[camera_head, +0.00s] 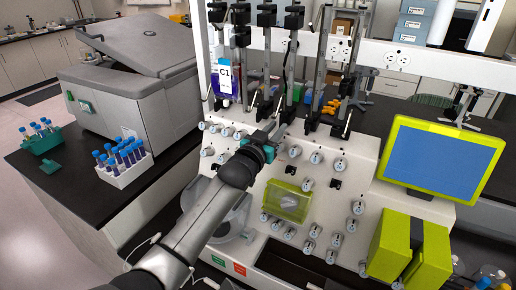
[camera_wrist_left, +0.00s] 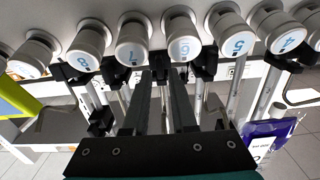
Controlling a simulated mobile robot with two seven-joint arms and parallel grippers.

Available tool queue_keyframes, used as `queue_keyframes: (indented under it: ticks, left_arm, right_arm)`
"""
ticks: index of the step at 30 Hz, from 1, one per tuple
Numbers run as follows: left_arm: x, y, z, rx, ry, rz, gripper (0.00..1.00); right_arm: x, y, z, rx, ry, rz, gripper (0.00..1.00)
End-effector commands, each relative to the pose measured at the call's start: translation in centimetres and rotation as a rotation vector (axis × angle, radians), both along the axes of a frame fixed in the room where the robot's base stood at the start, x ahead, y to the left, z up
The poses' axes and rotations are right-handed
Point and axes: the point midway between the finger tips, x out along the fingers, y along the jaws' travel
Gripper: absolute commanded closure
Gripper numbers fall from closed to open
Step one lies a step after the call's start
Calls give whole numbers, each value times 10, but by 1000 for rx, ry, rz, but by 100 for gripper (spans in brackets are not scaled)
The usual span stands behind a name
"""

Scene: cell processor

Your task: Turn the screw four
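The screw four (camera_wrist_left: 286,42) is a round white knob with a blue 4 on its face, in the row at the top right of the left wrist view. It stands beside the knob marked 5 (camera_wrist_left: 237,44). In the head view the numbers are too small to read. My left gripper (camera_wrist_left: 163,72) is open, with a gap between its fingers and no knob held. Its tips point at the row near the knobs marked 7 and 6, left of screw four in the wrist view. In the head view my left gripper (camera_head: 268,138) is at the upper knob row and hides part of it.
Several more knobs (camera_head: 316,157) cover the white panel (camera_head: 345,185). Dark clamps on upright rails (camera_head: 320,70) rise above the row. A purple-and-white bag (camera_head: 224,82) marked C1 hangs at the upper left. A yellow-framed screen (camera_head: 440,158) stands at the right.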

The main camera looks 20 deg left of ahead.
Motion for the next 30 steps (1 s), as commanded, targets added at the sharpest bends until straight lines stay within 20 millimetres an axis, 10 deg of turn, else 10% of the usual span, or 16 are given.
queue_keyframes:
  ticks: [30]
  left_arm:
    - [-132,26,0,2,1,0,75]
  right_arm:
    - [0,0,-5,-1,0,0,50]
